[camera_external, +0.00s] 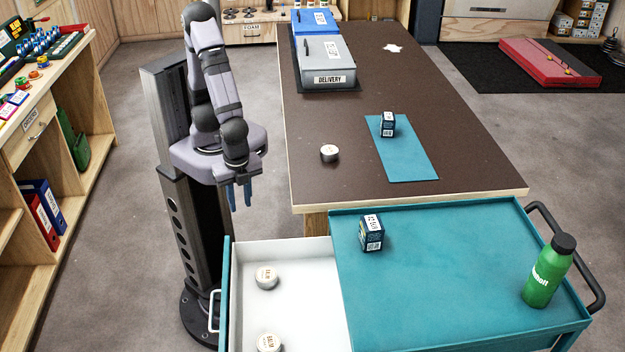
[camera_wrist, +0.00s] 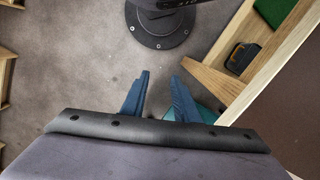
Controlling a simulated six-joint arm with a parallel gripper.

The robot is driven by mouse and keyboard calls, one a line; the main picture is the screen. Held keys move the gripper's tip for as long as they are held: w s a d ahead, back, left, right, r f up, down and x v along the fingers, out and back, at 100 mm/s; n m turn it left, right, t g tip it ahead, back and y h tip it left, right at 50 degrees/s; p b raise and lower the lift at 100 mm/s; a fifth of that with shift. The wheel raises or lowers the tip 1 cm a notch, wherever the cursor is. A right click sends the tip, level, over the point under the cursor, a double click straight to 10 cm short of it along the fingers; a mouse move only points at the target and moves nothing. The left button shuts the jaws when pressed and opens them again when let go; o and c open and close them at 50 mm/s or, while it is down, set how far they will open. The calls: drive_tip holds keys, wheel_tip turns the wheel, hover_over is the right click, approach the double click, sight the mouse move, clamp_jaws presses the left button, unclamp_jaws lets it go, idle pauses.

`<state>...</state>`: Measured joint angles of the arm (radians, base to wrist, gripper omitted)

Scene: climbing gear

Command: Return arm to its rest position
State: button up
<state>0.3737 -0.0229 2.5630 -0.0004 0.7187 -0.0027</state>
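My gripper (camera_external: 240,196) hangs pointing down in front of my column, left of the brown table (camera_external: 360,125) and above the left end of the teal cart (camera_external: 440,300). In the wrist view its two blue fingers (camera_wrist: 160,95) stand apart with nothing between them, and the grey floor shows behind. My arm is folded close to my column, with the forearm bent downward. No object is in or touching the gripper.
The cart's open white drawer (camera_external: 300,255) holds two round tins. A small box (camera_external: 371,233) and a green bottle (camera_external: 548,272) stand on the cart. On the table are a tin (camera_external: 329,153), a box on a teal mat (camera_external: 410,165), and a grey delivery box (camera_external: 325,62). Shelves stand left.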

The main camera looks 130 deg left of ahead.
drive_tip(key=w+a+r+n+p, duration=0.1)
drive_tip(key=a+r+n+p, duration=0.1)
drive_tip(key=r, duration=0.4)
drive_tip(key=w+a+r+n+t+p, duration=0.1)
drive_tip(key=w+a+r+n+p, duration=0.1)
drive_tip(key=a+r+p, duration=0.3)
drive_tip(key=shift+w+a+r+h+p, duration=0.15)
drive_tip(key=shift+w+r+h+p, duration=0.2)
drive_tip(key=shift+r, duration=0.35)
